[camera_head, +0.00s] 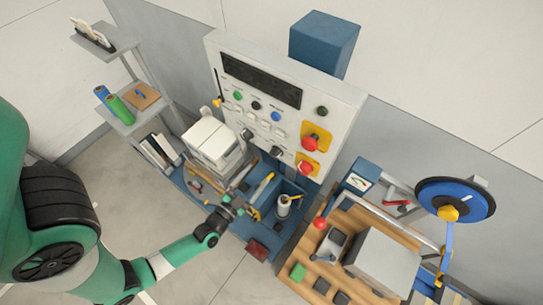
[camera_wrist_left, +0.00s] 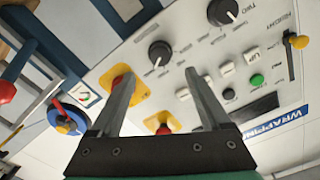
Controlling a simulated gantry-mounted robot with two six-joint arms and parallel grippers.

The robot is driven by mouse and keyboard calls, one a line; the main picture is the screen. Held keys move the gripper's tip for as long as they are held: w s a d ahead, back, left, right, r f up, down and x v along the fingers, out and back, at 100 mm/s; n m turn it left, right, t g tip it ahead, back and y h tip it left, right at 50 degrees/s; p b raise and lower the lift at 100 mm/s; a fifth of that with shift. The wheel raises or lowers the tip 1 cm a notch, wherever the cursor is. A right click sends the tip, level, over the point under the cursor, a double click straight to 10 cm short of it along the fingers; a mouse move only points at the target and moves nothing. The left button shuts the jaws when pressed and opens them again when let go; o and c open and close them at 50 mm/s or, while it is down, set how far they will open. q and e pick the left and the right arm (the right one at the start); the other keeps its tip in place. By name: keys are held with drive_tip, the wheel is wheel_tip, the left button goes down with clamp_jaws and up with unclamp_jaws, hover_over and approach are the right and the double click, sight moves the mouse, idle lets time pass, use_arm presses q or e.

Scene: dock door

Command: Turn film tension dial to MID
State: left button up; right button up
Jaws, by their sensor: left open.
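The white control panel (camera_head: 287,98) carries two black dials, a lower-right one (camera_head: 278,152) and a left one (camera_head: 246,134). In the left wrist view the panel is upside down, with one dial (camera_wrist_left: 159,53) just beyond the fingertips and a larger one (camera_wrist_left: 222,12) at the top edge. Their labels are too small to read, so I cannot tell which is film tension or its setting. My left gripper (camera_head: 236,203) is open and empty, in front of and below the panel, with its fingers (camera_wrist_left: 160,76) pointing toward it, apart from the dials. My right gripper is out of view.
Red mushroom buttons on yellow plates (camera_head: 311,143) sit right of the dials. A white box (camera_head: 209,141) stands left of them. A blue bin holding a bottle (camera_head: 284,206) lies below. A wooden bench (camera_head: 342,230) with a red-knobbed lever stands at right.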

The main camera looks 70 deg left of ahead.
sight(273, 156)
use_arm(q)
drive_tip(key=x, duration=0.9)
drive_tip(key=shift+r, duration=0.1)
drive_tip(key=shift+d, duration=0.1)
drive_tip(key=shift+c, duration=0.2)
clamp_jaws()
